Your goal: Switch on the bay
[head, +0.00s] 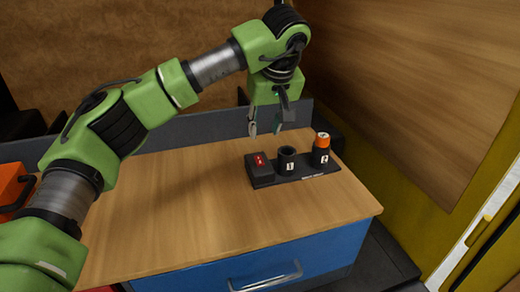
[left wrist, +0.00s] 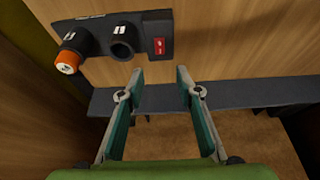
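A black switch box with a red rocker switch (head: 260,160) sits at the left end of a dark panel (head: 308,174) on the wooden bench. The red switch also shows in the left wrist view (left wrist: 160,46); I cannot tell its position. Beside it stands an empty black cup (head: 287,160), then a second black cup (head: 321,157) holding an orange-topped thing (head: 322,140). My left gripper (head: 265,127) is open and empty, above the bench's back edge behind the switch box, touching nothing. In the left wrist view its fingers (left wrist: 160,84) are apart. My right gripper is out of view.
The wooden bench top (head: 190,205) is clear left of and in front of the panel. A grey rail (head: 210,131) runs along its back edge. A blue drawer (head: 260,268) is below. A wooden wall (head: 420,90) stands at the right. An orange object (head: 12,188) is at the left edge.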

